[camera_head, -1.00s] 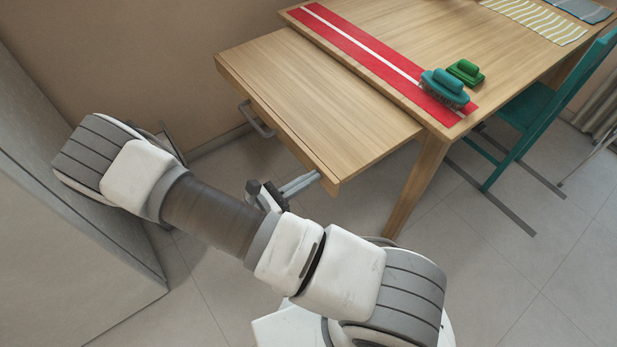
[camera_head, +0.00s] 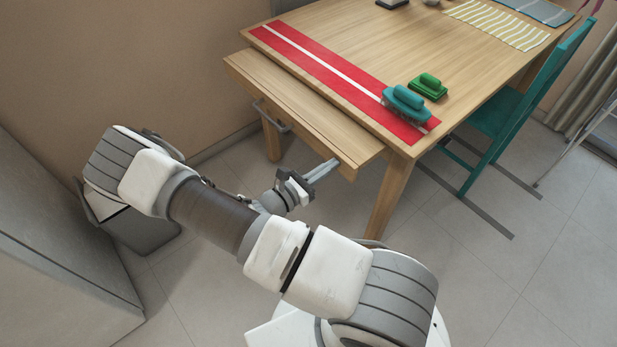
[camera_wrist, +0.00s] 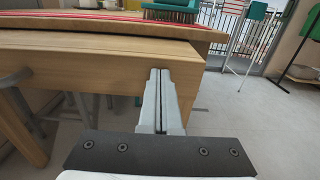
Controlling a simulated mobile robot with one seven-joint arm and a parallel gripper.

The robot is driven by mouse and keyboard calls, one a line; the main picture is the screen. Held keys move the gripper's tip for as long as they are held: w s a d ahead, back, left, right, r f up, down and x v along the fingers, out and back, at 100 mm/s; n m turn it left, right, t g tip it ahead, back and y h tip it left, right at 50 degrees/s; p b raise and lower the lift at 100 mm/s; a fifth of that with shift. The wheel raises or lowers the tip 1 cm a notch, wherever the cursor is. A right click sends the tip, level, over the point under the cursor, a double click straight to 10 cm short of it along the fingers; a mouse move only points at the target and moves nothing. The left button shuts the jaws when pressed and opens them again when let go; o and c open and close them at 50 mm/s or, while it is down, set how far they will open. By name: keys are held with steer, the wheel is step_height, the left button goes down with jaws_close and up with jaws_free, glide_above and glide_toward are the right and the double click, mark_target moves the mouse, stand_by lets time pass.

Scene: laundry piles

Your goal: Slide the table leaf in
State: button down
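The table leaf (camera_head: 305,112) is a light wooden board sticking out from the near-left end of the wooden table (camera_head: 330,35), with a metal handle (camera_head: 270,117) on its front edge. Part of the leaf is under the table top. My gripper (camera_head: 332,165) has its fingers together and points at the leaf's front edge near its right corner. In the wrist view the fingertips (camera_wrist: 160,72) overlap the leaf's front edge (camera_wrist: 110,65) and look to be against it. I see nothing held between the fingers.
A red runner with a white stripe (camera_head: 315,65) lies along the table's end. A teal brush (camera_head: 407,102) and a green brush (camera_head: 428,87) stand near its right end. A teal chair (camera_head: 500,115) is at the right side. A grey-white block (camera_head: 55,270) stands at left.

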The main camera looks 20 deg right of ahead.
mark_target(356, 147)
steer(key=p+x, duration=0.1)
steer(key=x, duration=0.9)
steer(key=shift+d, duration=0.1)
steer(key=shift+w+d+r, duration=0.1)
steer(key=shift+d, duration=0.2)
steer(key=shift+a, duration=0.5)
steer(key=p+v, duration=0.1)
steer(key=v, duration=1.2)
steer(key=shift+s+a+p, duration=0.2)
steer(key=shift+a+p, duration=0.05)
steer(key=shift+p, duration=0.05)
